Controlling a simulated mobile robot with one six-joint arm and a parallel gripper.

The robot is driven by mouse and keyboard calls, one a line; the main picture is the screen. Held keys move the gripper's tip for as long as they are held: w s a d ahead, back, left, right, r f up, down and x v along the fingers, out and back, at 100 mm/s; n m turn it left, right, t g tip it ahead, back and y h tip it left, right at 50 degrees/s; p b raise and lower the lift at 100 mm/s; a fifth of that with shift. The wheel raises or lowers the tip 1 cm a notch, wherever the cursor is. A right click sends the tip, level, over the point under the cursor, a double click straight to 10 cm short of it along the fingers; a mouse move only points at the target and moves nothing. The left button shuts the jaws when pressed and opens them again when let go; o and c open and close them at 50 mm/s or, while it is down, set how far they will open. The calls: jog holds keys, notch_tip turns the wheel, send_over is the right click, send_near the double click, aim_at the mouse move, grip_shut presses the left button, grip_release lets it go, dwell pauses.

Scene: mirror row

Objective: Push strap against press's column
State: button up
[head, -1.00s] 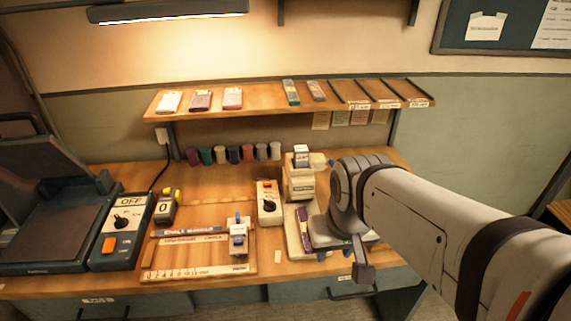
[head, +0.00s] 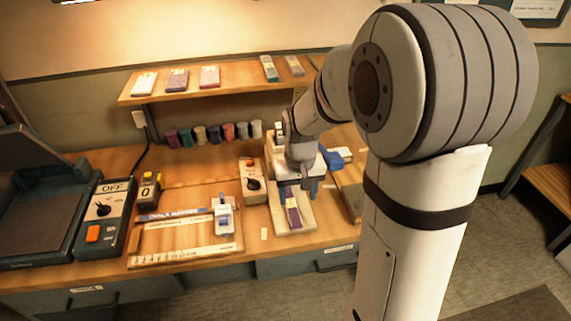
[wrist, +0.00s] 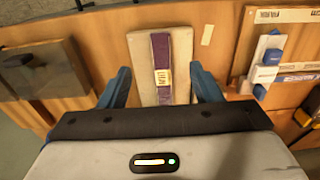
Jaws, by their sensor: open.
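The strap (head: 293,210) is a flat purple strip with a pale label, lying lengthwise on the cream base (head: 304,224) of the press. In the wrist view the strap (wrist: 160,50) runs down the middle of the base (wrist: 180,45). My gripper (head: 300,188) is over the back part of the base, pointing down, with its blue fingers apart. In the wrist view my gripper (wrist: 160,76) has one finger on each side of the base, and nothing is gripped. The press's column is mostly hidden behind my gripper and wrist. Contact with the strap cannot be told.
A switch box (head: 253,182) with a dark knob stands just left of the press. A wooden board (head: 185,240) with a blue-and-white slider (head: 224,215) lies further left. Several spools (head: 214,133) line the back under a shelf (head: 185,90). Bare bench lies in front of the press.

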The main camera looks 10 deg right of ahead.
aim_at(294, 216)
jog(key=w+f, duration=0.2)
jog(key=f, duration=0.1)
jog(key=shift+w+f, duration=0.2)
jog(key=shift+w, duration=0.2)
jog(key=shift+f, duration=0.1)
jog(key=shift+f, duration=3.8)
jog(key=shift+c, duration=0.4)
jog(key=c, duration=1)
